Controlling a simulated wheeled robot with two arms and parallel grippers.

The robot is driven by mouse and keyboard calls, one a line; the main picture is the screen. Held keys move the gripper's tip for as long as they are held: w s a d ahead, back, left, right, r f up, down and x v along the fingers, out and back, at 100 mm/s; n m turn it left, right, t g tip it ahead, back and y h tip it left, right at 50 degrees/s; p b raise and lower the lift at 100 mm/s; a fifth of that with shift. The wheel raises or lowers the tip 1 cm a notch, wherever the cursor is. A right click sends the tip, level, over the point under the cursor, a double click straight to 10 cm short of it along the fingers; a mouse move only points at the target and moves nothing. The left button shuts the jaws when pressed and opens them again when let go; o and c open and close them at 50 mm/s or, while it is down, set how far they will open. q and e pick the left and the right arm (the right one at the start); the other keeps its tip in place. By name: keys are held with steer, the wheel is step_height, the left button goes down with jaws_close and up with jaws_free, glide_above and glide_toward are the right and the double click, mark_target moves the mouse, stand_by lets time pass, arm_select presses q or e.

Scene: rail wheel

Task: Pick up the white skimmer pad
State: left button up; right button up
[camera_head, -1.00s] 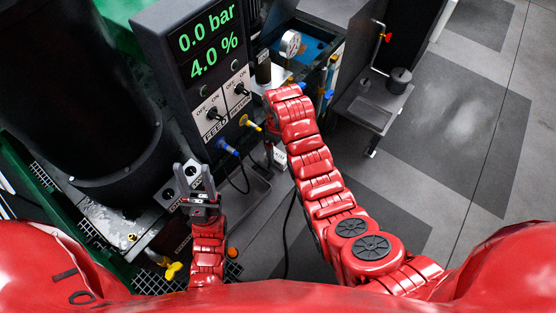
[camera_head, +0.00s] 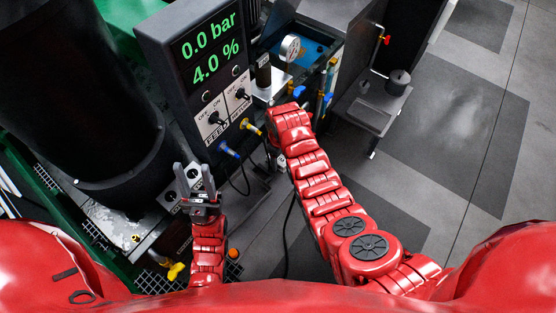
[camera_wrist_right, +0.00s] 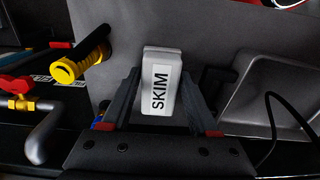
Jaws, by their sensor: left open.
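The white skimmer pad (camera_wrist_right: 160,82), labelled SKIM, is in the middle of the right wrist view, in front of a grey panel. My right gripper (camera_wrist_right: 161,78) has one dark finger on each side of the pad. The fingers are close to its edges; I cannot tell whether they touch it. In the head view, my right arm hides most of that gripper; a small white piece shows by its end. My left gripper (camera_head: 193,174) is open and empty below the display box.
A display box (camera_head: 207,60) reads 0.0 bar and 4.0 % above toggle switches. A black cable (camera_wrist_right: 288,118) hangs at the right. The floor (camera_head: 440,130) at right is clear.

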mark_target(280, 158)
jaws_close()
steer(key=shift+r, duration=0.15)
steer(key=shift+r, duration=0.5)
step_height(280, 158, up, 5)
steer(key=shift+f+b, duration=0.15)
steer(key=shift+b, duration=0.55)
step_height(280, 158, up, 3)
steer(key=shift+w+p, duration=0.1)
steer(key=shift+p, duration=0.5)
step_height(280, 158, up, 9)
steer(key=p, duration=0.8)
